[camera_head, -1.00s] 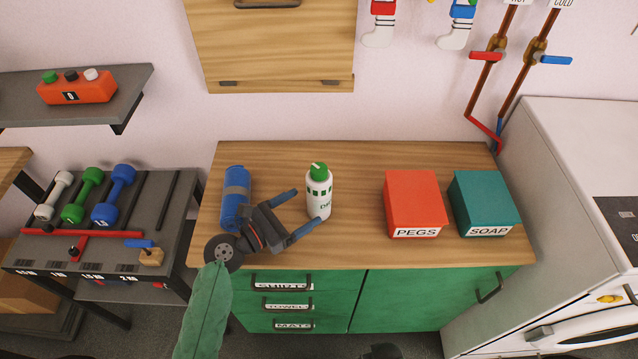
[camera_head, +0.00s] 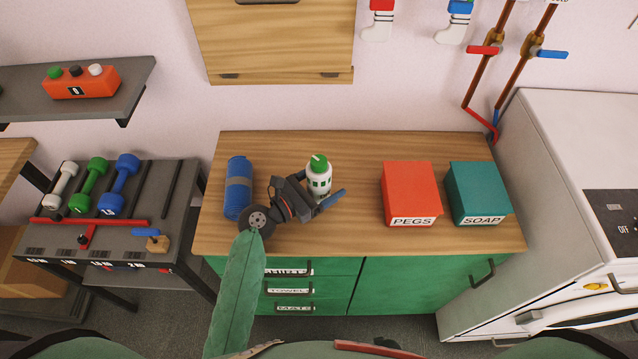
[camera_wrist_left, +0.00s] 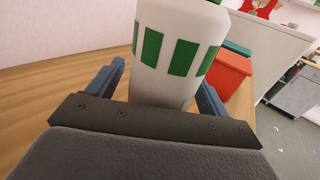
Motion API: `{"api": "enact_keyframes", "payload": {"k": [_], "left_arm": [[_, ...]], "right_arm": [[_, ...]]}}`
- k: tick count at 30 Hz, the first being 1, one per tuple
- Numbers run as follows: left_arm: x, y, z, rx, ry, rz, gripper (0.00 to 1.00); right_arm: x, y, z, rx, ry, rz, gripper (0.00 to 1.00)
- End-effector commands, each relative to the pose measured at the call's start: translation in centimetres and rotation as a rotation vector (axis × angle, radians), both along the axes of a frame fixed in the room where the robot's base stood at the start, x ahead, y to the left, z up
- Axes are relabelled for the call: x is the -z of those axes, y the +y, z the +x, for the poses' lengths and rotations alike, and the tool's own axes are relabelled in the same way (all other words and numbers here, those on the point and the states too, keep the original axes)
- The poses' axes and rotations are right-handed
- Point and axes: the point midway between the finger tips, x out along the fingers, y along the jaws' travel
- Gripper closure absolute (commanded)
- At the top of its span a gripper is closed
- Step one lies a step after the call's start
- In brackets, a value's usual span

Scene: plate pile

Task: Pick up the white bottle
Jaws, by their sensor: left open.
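The white bottle (camera_head: 319,181) with a green cap stands upright on the wooden counter (camera_head: 365,222). In the head view my left gripper (camera_head: 322,190) is at the bottle, its near finger in front of the bottle's lower part. The far finger is mostly hidden. In the left wrist view the bottle (camera_wrist_left: 177,60) stands between the two blue fingers of the open gripper (camera_wrist_left: 165,88), close to the palm. A gap shows on the left side; the right finger is close to the bottle. My right gripper is not in view.
A blue roll (camera_head: 238,188) lies left of the gripper. A red PEGS box (camera_head: 410,190) and a teal SOAP box (camera_head: 479,190) stand to the right. Dumbbells (camera_head: 92,182) rest on a rack at the left. The counter between bottle and PEGS box is clear.

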Motion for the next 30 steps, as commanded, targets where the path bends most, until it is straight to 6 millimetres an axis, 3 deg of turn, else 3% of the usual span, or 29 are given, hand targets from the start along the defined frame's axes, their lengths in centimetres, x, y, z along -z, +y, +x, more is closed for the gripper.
{"api": "enact_keyframes", "payload": {"k": [10, 18, 21, 30], "left_arm": [[0.09, -0.39, 0.28, 0.000, 0.001, 0.001, 0.21], [0.07, -0.39, 0.27, 0.000, 0.001, 0.000, 0.74], [-0.01, -0.39, 0.28, 0.000, 0.000, 0.000, 0.88], [-0.34, -0.48, 0.35, 0.000, 0.000, 0.000, 0.88]], "right_arm": [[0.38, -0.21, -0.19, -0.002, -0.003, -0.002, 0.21], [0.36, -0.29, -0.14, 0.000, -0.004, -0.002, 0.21], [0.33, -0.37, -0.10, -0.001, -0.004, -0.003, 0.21], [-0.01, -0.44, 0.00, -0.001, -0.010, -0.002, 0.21]]}}
